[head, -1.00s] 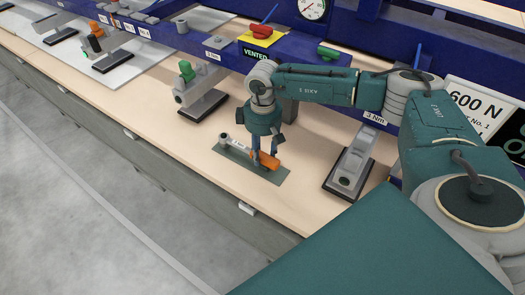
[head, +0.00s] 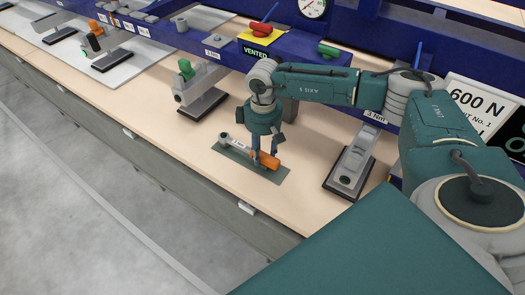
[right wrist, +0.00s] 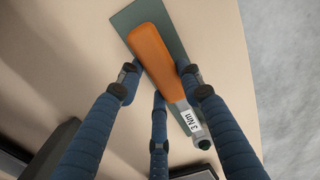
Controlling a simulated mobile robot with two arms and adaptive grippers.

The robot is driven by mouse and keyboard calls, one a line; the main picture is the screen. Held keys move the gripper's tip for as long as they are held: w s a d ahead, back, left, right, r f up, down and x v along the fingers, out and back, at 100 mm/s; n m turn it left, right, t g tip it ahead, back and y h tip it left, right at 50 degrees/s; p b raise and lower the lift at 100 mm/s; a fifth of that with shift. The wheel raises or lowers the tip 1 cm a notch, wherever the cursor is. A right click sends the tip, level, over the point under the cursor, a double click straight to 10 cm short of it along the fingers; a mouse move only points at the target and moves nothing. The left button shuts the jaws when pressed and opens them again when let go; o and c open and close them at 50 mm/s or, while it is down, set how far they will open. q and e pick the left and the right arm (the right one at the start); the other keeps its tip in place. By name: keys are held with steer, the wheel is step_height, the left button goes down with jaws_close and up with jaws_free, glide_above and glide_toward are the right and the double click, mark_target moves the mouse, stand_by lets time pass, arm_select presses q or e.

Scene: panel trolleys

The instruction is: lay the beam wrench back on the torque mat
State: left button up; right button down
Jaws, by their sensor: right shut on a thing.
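The beam wrench, with an orange handle (head: 268,160) and a grey shaft, lies along the grey-green torque mat (head: 240,156) on the bench in the head view. I cannot tell whether it touches the mat or is just above it. My right gripper (head: 266,158) points down and is shut on the wrench near its handle. In the right wrist view, the wrench (right wrist: 158,62) shows its orange handle and a "3 Nm" label between my fingers (right wrist: 165,95), with part of the mat (right wrist: 138,14) beneath. My left gripper is out of view.
A grey device on a black base (head: 350,170) stands right of the mat. Another with a green knob (head: 187,70) stands behind it to the left. The blue trolley frame (head: 225,42) runs behind. The bench's front edge (head: 215,182) is close to the mat.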

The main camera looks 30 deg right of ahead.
steer(key=shift+f+b, duration=0.3)
steer(key=shift+f, duration=0.1)
jaws_free()
steer(key=shift+r, duration=0.15)
stand_by(0.5)
steer(key=shift+r+p, duration=0.35)
steer(key=shift+r, duration=0.05)
steer(key=shift+r+p, duration=1)
steer(key=shift+r, duration=0.7)
steer(key=shift+r+p, duration=1.3)
steer(key=shift+r, duration=1)
steer(key=shift+a, duration=0.1)
